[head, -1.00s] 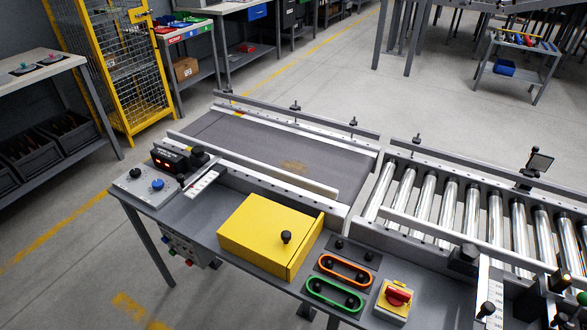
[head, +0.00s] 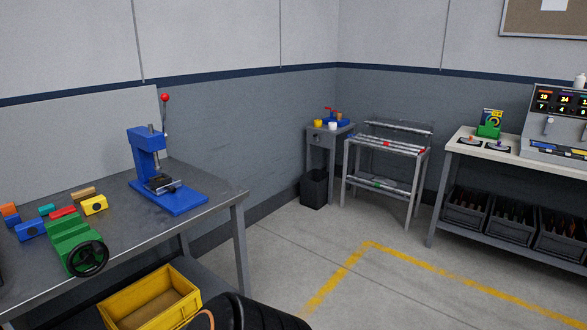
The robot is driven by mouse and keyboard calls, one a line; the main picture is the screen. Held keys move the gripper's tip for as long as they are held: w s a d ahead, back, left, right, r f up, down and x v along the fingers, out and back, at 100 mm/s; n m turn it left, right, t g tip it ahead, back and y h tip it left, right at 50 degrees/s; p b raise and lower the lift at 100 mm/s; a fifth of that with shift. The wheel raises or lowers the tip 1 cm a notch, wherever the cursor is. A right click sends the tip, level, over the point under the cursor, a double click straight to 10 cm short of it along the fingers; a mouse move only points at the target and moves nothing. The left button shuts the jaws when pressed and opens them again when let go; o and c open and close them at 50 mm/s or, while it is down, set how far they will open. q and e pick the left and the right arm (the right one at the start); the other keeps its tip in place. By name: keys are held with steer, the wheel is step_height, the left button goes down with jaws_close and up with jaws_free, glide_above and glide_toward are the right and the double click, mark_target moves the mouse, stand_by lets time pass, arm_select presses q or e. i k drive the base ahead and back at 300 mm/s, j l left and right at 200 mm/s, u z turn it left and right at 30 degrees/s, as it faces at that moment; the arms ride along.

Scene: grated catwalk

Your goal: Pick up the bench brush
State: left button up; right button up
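I cannot make out a bench brush in the head view. A grey workbench (head: 215,187) stands at the left, with a blue arbor press (head: 152,165), a green vise-like device with a black handwheel (head: 75,243) and several small coloured blocks on it. Neither of my grippers shows. A dark rounded part at the bottom edge seems to be mine.
A yellow bin (head: 150,302) sits under the left workbench. A small grey stand (head: 328,145), a black waste bin (head: 314,190) and a metal rack (head: 388,165) stand in the corner. A right-hand bench (head: 470,150) holds dark crates below. The floor between is clear.

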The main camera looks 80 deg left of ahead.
mark_target(81, 196)
steer(key=u, duration=3.85)
steer(key=i+l+u, duration=0.1)
steer(key=u, duration=0.7)
steer(key=l+u, duration=0.65)
steer(key=l, duration=0.25)
steer(key=l+u, duration=0.15)
steer(key=l, duration=0.3)
steer(key=k+l+u, duration=0.15)
steer(key=l, duration=0.3)
steer(key=k+l, duration=0.1)
steer(key=l, duration=0.85)
steer(key=i+u, duration=0.05)
